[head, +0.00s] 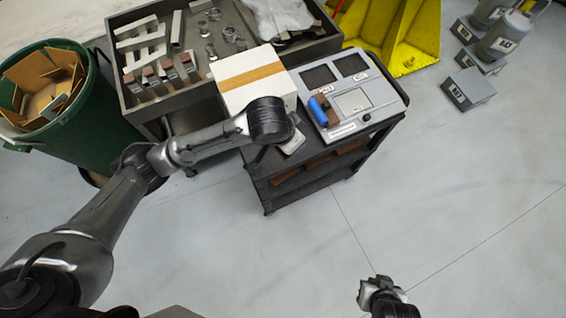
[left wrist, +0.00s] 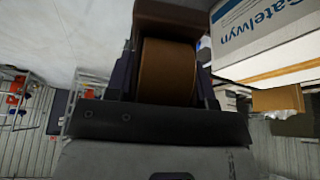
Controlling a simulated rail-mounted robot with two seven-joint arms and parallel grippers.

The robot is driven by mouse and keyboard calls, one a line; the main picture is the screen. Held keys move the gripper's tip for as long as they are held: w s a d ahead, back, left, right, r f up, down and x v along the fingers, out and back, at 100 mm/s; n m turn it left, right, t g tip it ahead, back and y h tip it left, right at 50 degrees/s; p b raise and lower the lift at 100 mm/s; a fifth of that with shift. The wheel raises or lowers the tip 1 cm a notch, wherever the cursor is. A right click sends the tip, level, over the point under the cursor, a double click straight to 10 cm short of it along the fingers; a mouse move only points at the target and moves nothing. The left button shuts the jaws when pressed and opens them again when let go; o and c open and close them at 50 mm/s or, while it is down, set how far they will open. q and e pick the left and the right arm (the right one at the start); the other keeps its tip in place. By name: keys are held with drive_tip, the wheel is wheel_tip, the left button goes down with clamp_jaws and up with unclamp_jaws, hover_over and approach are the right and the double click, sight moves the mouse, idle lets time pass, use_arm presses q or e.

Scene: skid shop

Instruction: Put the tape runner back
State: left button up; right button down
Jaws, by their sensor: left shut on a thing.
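The tape runner (head: 318,112), with a blue part and a brown part, is at the left of a grey tray (head: 378,118) on the black cart. The tray has dark recesses and a pale panel with small labels. My left gripper (head: 306,118) comes in from the left, its fingers largely hidden behind my wrist. In the left wrist view, a brown tape roll (left wrist: 168,72) sits between the dark fingers, and the gripper is shut on the tape runner. I cannot tell whether the runner touches the tray. My right gripper (head: 378,292) is low at the bottom, away from the cart; its jaws are unclear.
A white box (head: 268,98) with a brown tape strip stands left of the tray. A grey bench (head: 205,90) with metal parts is behind it. A green bin (head: 85,125) is at the left, a yellow stand (head: 420,40) at the back.

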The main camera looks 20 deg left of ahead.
use_arm(q)
drive_tip(key=shift+d+f+m+g+h+b, duration=1.6)
drive_tip(key=shift+d+f+m, duration=1.3)
drive_tip(key=shift+f+m, duration=3)
drive_tip(key=shift+g+y, duration=0.3)
drive_tip(key=shift+y, duration=0.1)
drive_tip(key=w+a+f, duration=0.1)
drive_tip(key=a+f, duration=0.1)
drive_tip(key=a, duration=0.1)
drive_tip(key=w+a+f, duration=0.2)
drive_tip(key=a, duration=0.1)
drive_tip(key=w+a+f, duration=0.2)
drive_tip(key=a, duration=0.2)
drive_tip(key=shift+f, duration=2.3)
drive_tip(key=shift+f, duration=0.15)
drive_tip(key=o, duration=1)
drive_tip(key=shift+c, duration=0.2)
drive_tip(key=shift+s, duration=0.1)
